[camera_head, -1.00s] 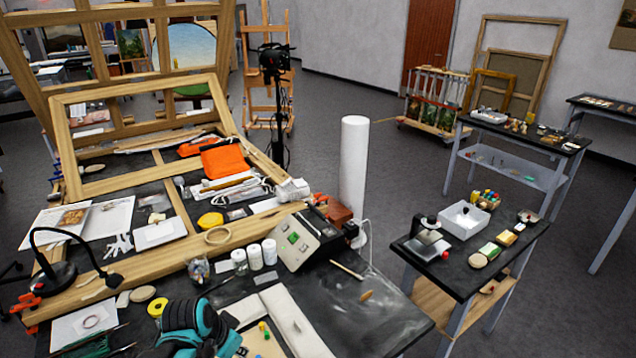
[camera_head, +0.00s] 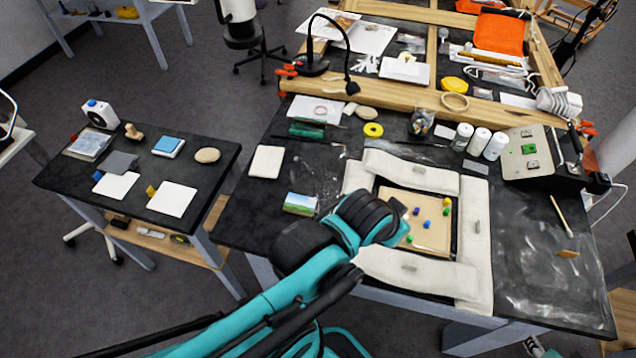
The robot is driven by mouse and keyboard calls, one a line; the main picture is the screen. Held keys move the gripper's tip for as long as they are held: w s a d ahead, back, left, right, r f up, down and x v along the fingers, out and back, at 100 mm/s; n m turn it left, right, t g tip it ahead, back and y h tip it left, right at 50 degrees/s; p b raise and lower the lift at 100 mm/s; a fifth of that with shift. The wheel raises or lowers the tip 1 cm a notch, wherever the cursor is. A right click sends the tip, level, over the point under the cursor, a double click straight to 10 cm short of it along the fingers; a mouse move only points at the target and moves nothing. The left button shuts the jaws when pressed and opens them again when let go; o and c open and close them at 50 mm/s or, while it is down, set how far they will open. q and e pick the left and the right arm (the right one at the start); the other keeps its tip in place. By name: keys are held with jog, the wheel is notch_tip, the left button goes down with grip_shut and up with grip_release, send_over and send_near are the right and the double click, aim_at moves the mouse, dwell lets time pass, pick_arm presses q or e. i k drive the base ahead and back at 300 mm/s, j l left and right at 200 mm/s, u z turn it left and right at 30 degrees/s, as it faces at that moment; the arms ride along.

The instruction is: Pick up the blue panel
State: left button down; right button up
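A small panel with a light blue top and white edges (camera_head: 168,146) lies flat on the dark side table (camera_head: 226,160) at the left. It is uncovered and nothing touches it. My teal and black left arm reaches in from the lower left over the front of the main workbench, well to the right of the blue panel. Its black end is beside the padded frame; the fingers cannot be made out there, so I cannot tell whether the gripper is open. My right gripper is not in view.
Near the panel lie white sheets (camera_head: 172,199), a grey cloth (camera_head: 120,162), a wooden stamp-like piece (camera_head: 133,132) and an oval stone (camera_head: 207,155). A small landscape picture (camera_head: 300,203) lies on the main workbench (camera_head: 240,215).

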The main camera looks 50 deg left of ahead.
aim_at(303, 205)
jog(key=u, duration=1.9)
jog(key=i+l, duration=0.1)
jog(key=l, duration=0.15)
jog(key=i+l+z, duration=0.1)
jog(key=i+l, duration=0.05)
jog(key=l, duration=0.1)
